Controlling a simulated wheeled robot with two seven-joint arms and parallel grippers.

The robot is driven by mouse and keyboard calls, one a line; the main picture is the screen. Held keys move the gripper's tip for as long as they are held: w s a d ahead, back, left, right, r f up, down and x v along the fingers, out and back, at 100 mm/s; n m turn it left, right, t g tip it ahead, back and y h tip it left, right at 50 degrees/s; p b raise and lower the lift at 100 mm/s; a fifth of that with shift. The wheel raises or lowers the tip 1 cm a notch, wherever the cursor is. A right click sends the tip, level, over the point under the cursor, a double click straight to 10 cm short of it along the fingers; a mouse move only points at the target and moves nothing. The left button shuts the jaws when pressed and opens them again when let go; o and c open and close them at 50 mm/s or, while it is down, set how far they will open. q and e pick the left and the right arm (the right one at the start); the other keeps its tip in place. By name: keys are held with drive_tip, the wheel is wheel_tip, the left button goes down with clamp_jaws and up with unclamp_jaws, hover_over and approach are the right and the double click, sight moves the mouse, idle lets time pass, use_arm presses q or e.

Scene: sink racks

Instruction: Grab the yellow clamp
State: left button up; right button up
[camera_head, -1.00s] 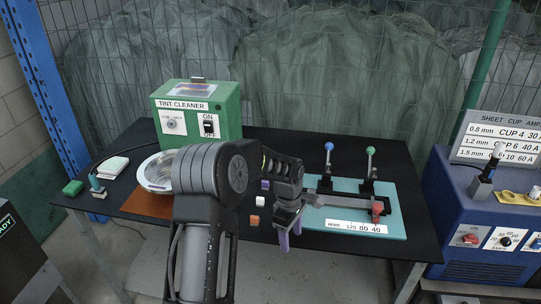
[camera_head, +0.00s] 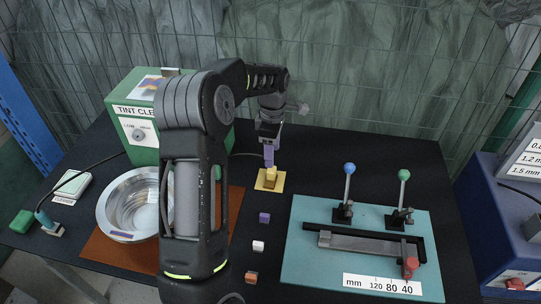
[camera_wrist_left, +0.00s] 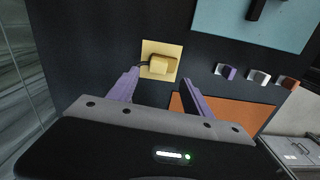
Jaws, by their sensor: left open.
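The yellow clamp (camera_head: 271,174) is a small yellow block on a flat pale-yellow plate (camera_head: 262,185) on the black table, right of the green tint cleaner box. In the left wrist view the yellow clamp (camera_wrist_left: 159,65) sits on its plate (camera_wrist_left: 173,50), with a dark cable at its left side. My left gripper (camera_head: 269,157) is just above and behind the clamp in the head view, purple fingers pointing down. In the left wrist view my left gripper (camera_wrist_left: 158,78) is open and empty, its fingers spread either side of the clamp's line. My right gripper is not in view.
A silver bowl (camera_head: 117,207) stands on an orange mat (camera_head: 108,250) at left. The tint cleaner box (camera_head: 120,93) is behind it. Purple (camera_head: 264,217), white (camera_head: 258,246) and orange (camera_head: 251,277) blocks line the middle. A teal board (camera_head: 310,270) with two levers lies right.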

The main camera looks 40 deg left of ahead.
sight(272, 176)
use_arm(q)
drive_tip(key=shift+w+a+r, duration=0.1)
drive_tip(key=shift+w+a, duration=0.2)
drive_tip(key=shift+a, duration=0.1)
drive_tip(key=shift+s+d+r, duration=0.15)
drive_tip(key=shift+s, duration=0.05)
drive_tip(key=shift+f, duration=1.4)
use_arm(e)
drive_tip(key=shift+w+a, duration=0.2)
use_arm(q)
wheel_tip(272, 176, down, 5)
drive_tip(key=b, duration=0.2)
drive_tip(key=shift+f+b, duration=0.15)
drive_tip(key=shift+b, duration=0.2)
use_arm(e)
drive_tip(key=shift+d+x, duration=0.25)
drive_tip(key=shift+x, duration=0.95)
